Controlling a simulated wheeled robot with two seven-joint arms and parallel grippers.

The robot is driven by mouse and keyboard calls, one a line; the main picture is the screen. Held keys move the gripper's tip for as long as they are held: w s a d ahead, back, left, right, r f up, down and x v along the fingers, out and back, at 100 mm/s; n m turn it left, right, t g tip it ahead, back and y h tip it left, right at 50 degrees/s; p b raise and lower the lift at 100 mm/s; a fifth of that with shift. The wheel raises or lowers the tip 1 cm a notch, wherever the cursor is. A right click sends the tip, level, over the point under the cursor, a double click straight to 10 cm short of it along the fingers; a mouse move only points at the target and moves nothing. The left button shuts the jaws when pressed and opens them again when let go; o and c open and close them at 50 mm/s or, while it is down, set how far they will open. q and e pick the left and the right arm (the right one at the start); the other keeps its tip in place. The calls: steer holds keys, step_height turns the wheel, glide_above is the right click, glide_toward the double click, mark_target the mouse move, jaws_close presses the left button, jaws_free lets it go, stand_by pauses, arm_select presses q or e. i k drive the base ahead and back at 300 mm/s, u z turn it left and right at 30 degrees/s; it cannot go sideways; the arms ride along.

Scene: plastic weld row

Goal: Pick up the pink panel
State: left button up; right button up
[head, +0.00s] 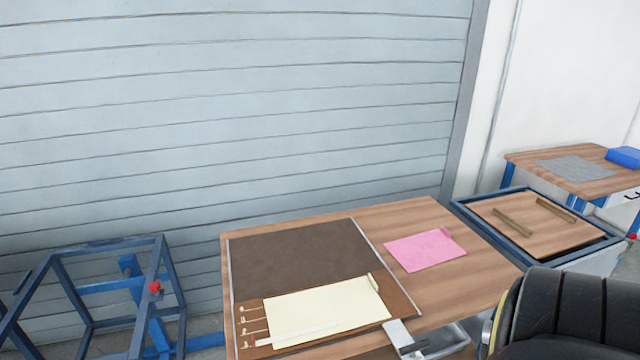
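The pink panel (424,251) lies flat on the wooden table (490,287), to the right of a dark brown mat. A small part at its upper right edge sticks out like a tab. Nothing covers the panel. Neither of my grippers shows in the head view.
A cream panel (328,308) lies at the front of the brown mat (300,258). A blue-rimmed tray (480,216) with two wooden bars stands at the right. A black padded seat (575,312) is at the lower right. A blue frame (75,285) stands at the left.

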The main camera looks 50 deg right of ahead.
mark_target(415, 253)
steer(key=z, duration=2.3)
